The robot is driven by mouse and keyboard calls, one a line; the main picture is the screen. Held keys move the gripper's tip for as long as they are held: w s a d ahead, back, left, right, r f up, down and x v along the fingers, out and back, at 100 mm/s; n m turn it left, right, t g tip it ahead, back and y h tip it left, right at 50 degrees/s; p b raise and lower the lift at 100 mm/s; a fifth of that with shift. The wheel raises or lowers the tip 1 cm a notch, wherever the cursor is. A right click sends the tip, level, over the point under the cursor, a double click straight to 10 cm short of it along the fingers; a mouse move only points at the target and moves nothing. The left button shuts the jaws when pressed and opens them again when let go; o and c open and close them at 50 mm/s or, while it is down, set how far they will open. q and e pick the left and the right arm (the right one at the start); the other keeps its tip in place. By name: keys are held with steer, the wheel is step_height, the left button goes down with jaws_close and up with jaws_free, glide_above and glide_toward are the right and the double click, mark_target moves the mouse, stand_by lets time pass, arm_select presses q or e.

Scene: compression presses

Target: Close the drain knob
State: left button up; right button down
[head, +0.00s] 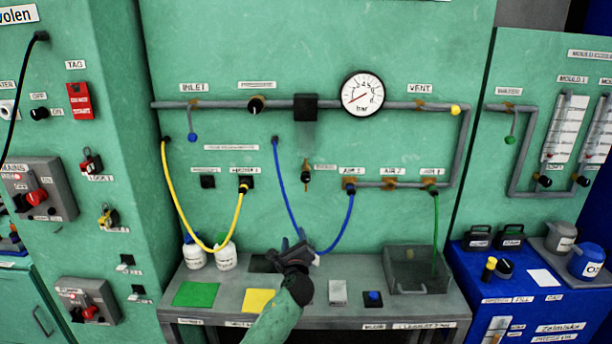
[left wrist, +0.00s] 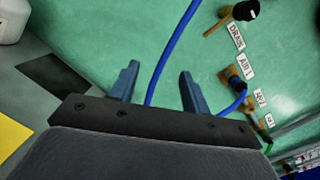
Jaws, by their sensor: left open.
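The drain knob (head: 306,177) is a small black knob with a brass-coloured stem on the green panel, beside a white label, below the main grey pipe. It also shows at the top right of the left wrist view (left wrist: 246,10), next to the label reading DRAIN (left wrist: 237,37). My left gripper (head: 293,241) is below the knob, in front of the panel just above the bench, apart from the knob. Its two blue fingers are spread in the left wrist view (left wrist: 160,72) with nothing gripped. My right gripper is not in view.
A blue hose (head: 341,226) loops down close to my left gripper and passes behind its fingers. A yellow hose (head: 176,212) hangs to the left. The bench carries bottles, coloured pads and a grey tray (head: 416,288). The panel around the knob is mostly clear.

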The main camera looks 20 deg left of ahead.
mark_target(306, 173)
arm_select(q)
steer(key=w+r+m+t, duration=0.1)
steer(key=w+r+m, duration=0.1)
steer(key=r, duration=0.2)
steer(key=w+d+r+m+t, duration=0.1)
steer(key=w+r+m, duration=0.1)
steer(key=r+m, duration=0.1)
steer(key=w+r+m+t, duration=0.2)
steer(key=r+m, duration=0.1)
steer(key=r, duration=0.3)
steer(key=shift+w+d+r+h, duration=0.1)
steer(key=shift+w+d+h, duration=0.15)
steer(key=shift+h, duration=0.05)
steer(key=shift+w+r+m, duration=0.3)
steer(key=shift+w+r, duration=0.1)
steer(key=shift+r, duration=0.1)
steer(key=p+x, duration=0.2)
steer(key=x, duration=0.3)
steer(key=shift+w+r+p, duration=0.1)
steer(key=shift+w+p, duration=0.15)
steer(key=shift+p, duration=0.1)
steer(key=shift+x, duration=0.8)
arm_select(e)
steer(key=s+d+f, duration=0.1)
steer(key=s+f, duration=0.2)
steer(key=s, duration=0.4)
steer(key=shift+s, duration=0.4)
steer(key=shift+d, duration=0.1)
arm_select(q)
steer(key=c, duration=1)
